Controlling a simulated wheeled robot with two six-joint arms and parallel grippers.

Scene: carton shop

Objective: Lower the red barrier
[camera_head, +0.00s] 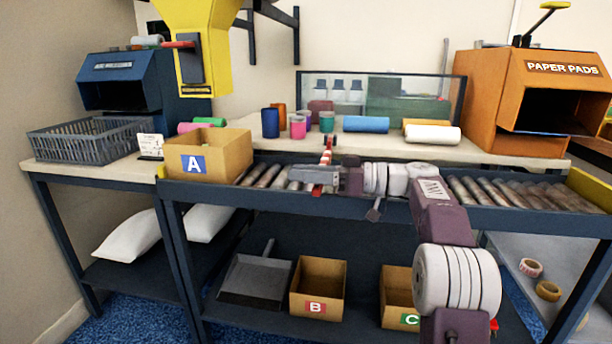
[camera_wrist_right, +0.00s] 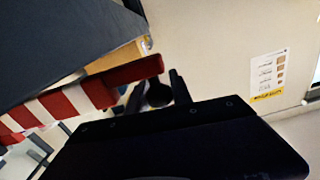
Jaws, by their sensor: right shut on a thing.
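The red barrier (camera_head: 327,155) is a red and white striped arm at the roller conveyor, just left of the middle in the head view. It stands out beyond my right gripper, toward the back bench. My right gripper (camera_head: 320,178) is at its near end, low over the conveyor, and is shut on the barrier. In the right wrist view the barrier's striped bar (camera_wrist_right: 68,104) runs from the left edge to a solid red end beside the dark fingers (camera_wrist_right: 158,92). The exact contact is partly hidden by the gripper body. My left gripper is not in view.
Carton A (camera_head: 208,154) stands at the conveyor's left end. The rollers (camera_head: 525,192) are bare to the right. Bottles and rolls stand on the back bench (camera_head: 390,148). Cartons B (camera_head: 318,288) and C (camera_head: 398,297) and a dustpan (camera_head: 257,279) sit on the lower shelf.

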